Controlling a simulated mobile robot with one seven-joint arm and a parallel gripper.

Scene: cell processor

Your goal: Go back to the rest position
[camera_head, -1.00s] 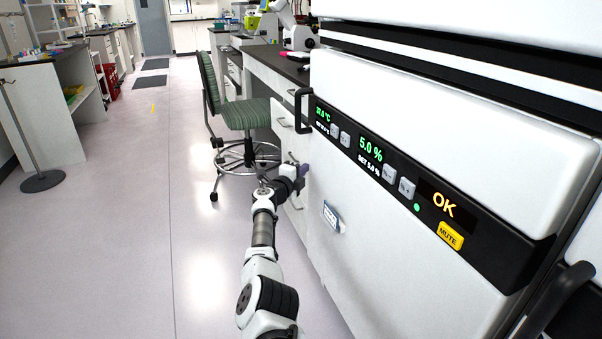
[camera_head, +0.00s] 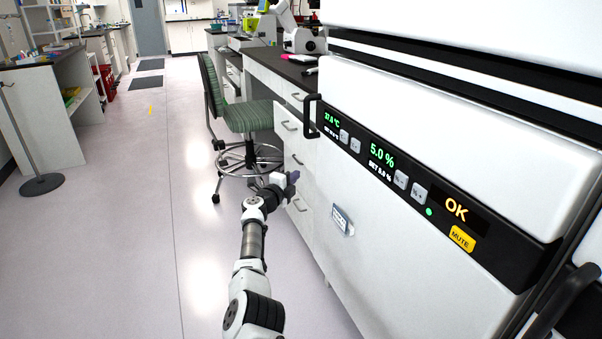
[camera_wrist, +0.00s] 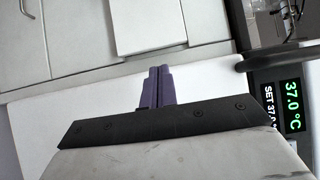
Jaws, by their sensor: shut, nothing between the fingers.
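My gripper (camera_head: 291,184) is at the end of my arm, which reaches forward over the floor from the bottom of the head view. It is beside the white drawer cabinet, left of the incubator (camera_head: 400,235). In the wrist view my gripper's purple fingers (camera_wrist: 158,84) are together and hold nothing. The incubator's display (camera_wrist: 283,105) shows at the right of the wrist view, with a green 37.0 °C reading. In the head view the incubator door is shut, and its panel reads 5.0 % and OK.
A green-striped chair (camera_head: 246,116) stands just beyond my arm. The incubator's black handle (camera_head: 309,116) sticks out near the drawer cabinet (camera_head: 288,124). A pole stand's round base (camera_head: 35,187) is at the left. The floor (camera_head: 120,250) left of my arm is clear.

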